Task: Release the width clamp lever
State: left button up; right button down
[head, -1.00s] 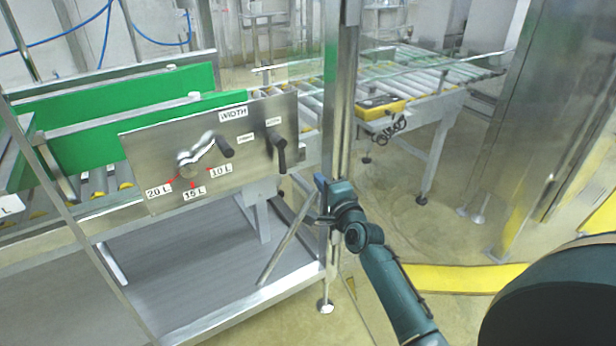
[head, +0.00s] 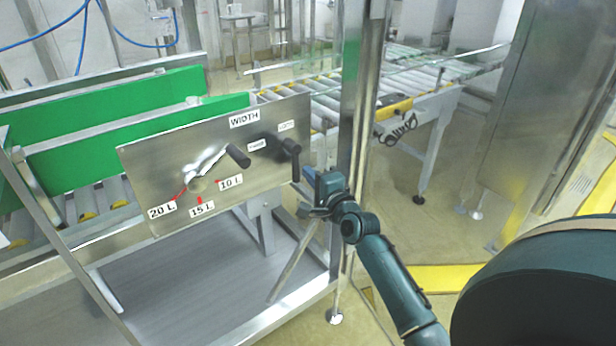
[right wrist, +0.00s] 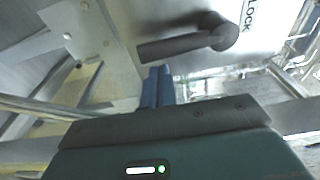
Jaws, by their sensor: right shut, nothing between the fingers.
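The black clamp lever (head: 294,162) is mounted at the right end of the metal WIDTH panel (head: 225,205). Its handle hangs downward in the head view. My right gripper (head: 308,178) is shut and empty, just right of and a little below the handle. In the right wrist view the lever (right wrist: 180,46) lies across the top, pivot at right, beside a label ending in LOCK (right wrist: 247,15). The blue fingertips (right wrist: 158,74) are together close to the handle's free end. I cannot tell whether they touch it. My left gripper is not in view.
A crank with a black knob (head: 238,156) sits left of the lever, above the 20 L, 15 L and 10 L marks. A steel post (head: 362,110) stands right of the panel, close to my right arm. Green guide boards (head: 170,125) run behind the panel.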

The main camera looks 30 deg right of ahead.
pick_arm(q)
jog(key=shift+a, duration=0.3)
pick_arm(e)
jog(key=shift+s+a, duration=0.1)
jog(key=shift+a, duration=0.15)
pick_arm(q)
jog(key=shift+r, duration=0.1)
jog(key=shift+p, duration=0.35)
pick_arm(e)
jog(key=shift+a, duration=0.15)
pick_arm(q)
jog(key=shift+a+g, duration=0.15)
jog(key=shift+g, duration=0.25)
pick_arm(e)
jog(key=shift+a+m, duration=0.15)
jog(key=shift+m, duration=0.35)
